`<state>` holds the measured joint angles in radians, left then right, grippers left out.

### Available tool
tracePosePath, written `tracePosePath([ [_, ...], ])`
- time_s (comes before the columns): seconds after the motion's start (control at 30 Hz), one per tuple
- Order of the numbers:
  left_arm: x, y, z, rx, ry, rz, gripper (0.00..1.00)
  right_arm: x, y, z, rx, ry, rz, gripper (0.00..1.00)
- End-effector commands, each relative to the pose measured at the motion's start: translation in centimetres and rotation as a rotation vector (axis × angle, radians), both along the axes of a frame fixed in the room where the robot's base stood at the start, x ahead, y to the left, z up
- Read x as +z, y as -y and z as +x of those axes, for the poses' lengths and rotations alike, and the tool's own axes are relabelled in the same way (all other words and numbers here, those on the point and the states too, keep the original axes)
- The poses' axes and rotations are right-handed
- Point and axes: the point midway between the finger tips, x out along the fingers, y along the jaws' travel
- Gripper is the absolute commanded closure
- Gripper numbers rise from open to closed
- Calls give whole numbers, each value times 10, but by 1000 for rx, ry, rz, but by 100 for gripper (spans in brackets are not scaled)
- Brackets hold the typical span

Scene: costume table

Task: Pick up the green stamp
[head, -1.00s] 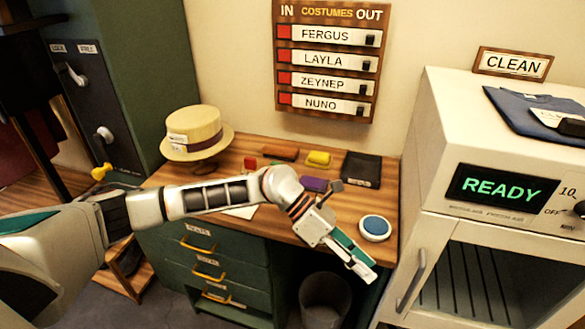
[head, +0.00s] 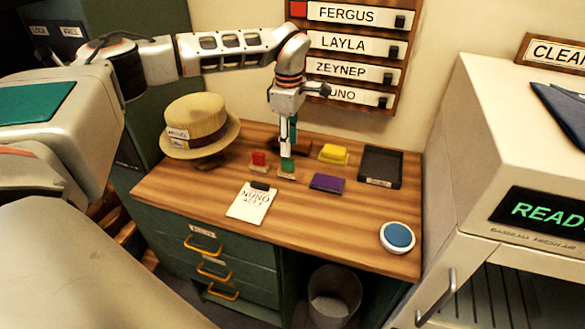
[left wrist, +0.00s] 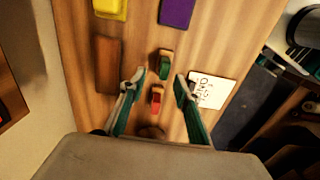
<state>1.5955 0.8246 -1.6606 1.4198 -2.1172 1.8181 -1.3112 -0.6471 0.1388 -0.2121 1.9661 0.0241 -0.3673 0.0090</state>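The green stamp (head: 287,165) stands on the wooden desk, just right of the red stamp (head: 258,159). My left gripper (head: 288,143) points down over it, its fingers partly overlapping it in the head view. In the left wrist view my left gripper (left wrist: 158,80) is open, with its two fingers spread apart. There the green stamp (left wrist: 165,66) shows just past the fingertips, in the gap between them, and the red stamp (left wrist: 157,98) lies between the fingers in the picture. I see no grip on either stamp. My right gripper is out of view.
A yellow block (head: 333,154), a purple pad (head: 328,183) and a black tray (head: 380,167) are to the right. A white card (head: 250,203) lies in front. A straw hat (head: 196,125) stands left. A round blue pad (head: 397,237) sits near the right front; the desk's front middle is clear.

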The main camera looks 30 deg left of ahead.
Motion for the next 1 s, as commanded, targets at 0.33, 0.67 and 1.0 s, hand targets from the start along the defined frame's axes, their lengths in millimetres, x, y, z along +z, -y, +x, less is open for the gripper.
tracePosePath([
  [0.33,-42,1,-8,-2,-4,-2,68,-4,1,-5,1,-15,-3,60],
  [0.67,-68,1,-7,0,1,-4,68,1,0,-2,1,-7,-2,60],
  [1.0,-67,1,-7,-1,1,-3,100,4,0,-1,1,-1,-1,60],
])
